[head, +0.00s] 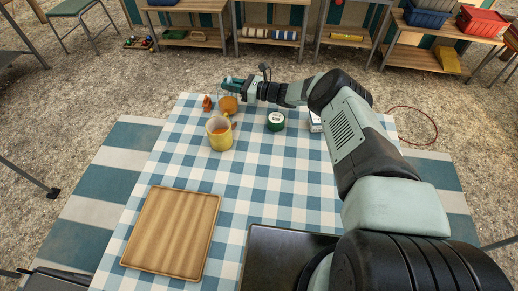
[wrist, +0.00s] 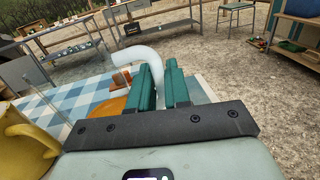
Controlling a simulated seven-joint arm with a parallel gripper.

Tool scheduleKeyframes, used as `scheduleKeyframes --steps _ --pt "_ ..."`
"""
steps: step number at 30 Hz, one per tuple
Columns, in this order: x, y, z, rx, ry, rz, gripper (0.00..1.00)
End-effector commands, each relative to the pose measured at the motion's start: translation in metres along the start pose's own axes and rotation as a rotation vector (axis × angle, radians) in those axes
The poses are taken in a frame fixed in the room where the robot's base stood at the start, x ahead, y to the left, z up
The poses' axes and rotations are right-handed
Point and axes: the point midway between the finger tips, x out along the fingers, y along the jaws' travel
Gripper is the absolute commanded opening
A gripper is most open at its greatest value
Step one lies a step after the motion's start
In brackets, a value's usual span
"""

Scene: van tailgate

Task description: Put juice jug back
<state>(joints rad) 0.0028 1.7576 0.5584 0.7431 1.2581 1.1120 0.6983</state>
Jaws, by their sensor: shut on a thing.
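The juice jug (wrist: 108,108) looks clear-walled, with orange juice low inside and a curved white handle. In the head view the orange of the jug (head: 228,104) shows at the table's far end, just below my gripper (head: 230,83). In the wrist view the green fingers of my gripper (wrist: 161,75) are shut on the handle, whose white curve shows beside the left finger. The jug's base is hidden, so I cannot tell whether it touches the table.
A yellow pitcher (head: 219,138) stands close in front of the jug. A small orange bottle (head: 207,103) is left of it. A green tin (head: 275,122) and a white box (head: 315,124) are to the right. A wooden tray (head: 148,230) lies empty at front left. The checked cloth's middle is clear.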

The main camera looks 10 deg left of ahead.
Motion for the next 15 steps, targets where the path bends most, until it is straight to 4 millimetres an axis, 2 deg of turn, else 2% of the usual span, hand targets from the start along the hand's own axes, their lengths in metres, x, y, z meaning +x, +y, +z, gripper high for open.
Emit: scheduleKeyframes --steps 5,15 --pt "0.000 -0.001 0.021 -0.004 -0.003 -0.001 0.00" --pt "-0.001 0.001 0.091 -0.005 -0.003 -0.001 0.00"
